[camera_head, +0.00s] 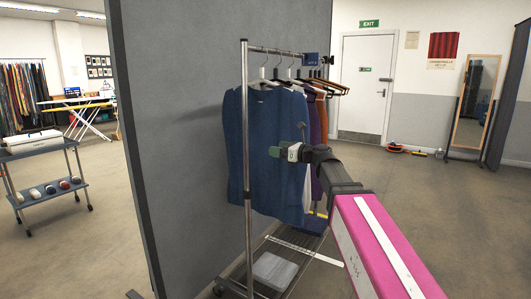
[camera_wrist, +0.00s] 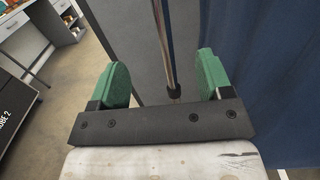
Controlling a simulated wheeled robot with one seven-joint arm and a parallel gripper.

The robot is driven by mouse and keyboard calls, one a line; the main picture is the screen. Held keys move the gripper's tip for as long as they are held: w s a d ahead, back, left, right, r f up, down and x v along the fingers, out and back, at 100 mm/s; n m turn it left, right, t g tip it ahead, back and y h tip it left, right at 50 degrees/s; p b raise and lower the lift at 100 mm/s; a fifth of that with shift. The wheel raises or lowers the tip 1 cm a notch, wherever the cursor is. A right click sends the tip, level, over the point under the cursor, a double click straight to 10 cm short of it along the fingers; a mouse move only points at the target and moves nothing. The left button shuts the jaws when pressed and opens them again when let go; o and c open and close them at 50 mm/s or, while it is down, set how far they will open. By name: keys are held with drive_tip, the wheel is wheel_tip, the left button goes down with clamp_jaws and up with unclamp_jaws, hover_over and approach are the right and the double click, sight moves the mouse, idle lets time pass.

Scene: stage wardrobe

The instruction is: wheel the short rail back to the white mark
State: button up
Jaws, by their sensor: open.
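The short rail (camera_head: 246,130) is a chrome garment rail on castors. It stands beside a grey partition, with a blue garment (camera_head: 268,150) and several others hanging from it. My gripper (camera_head: 287,140) is open in front of the blue garment, pointing left towards the near upright. In the wrist view, the upright (camera_wrist: 164,40) shows between the two green fingers of my gripper (camera_wrist: 162,62), with visible gaps on both sides. I cannot tell whether it is within their depth. A white strip (camera_head: 305,249) lies low by the rail's base, partly hidden; it may be the white mark.
The grey partition (camera_head: 200,130) stands close on the rail's left. A grey box (camera_head: 274,270) sits low at the rail's base. A trolley (camera_head: 50,190) stands far left. Open floor lies to the right, before the white door (camera_head: 365,85) and mirror (camera_head: 474,105).

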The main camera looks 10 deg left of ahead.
sight(247, 143)
drive_tip(key=shift+w+a+r, duration=0.1)
drive_tip(key=shift+x, duration=7.6)
drive_tip(key=s+a, duration=0.4)
drive_tip(key=s, duration=0.6)
drive_tip(key=s+a, duration=0.4)
drive_tip(key=s, duration=0.6)
drive_tip(key=s+a, duration=0.4)
drive_tip(key=s, duration=0.6)
drive_tip(key=shift+a, duration=0.3)
drive_tip(key=shift+s, duration=0.1)
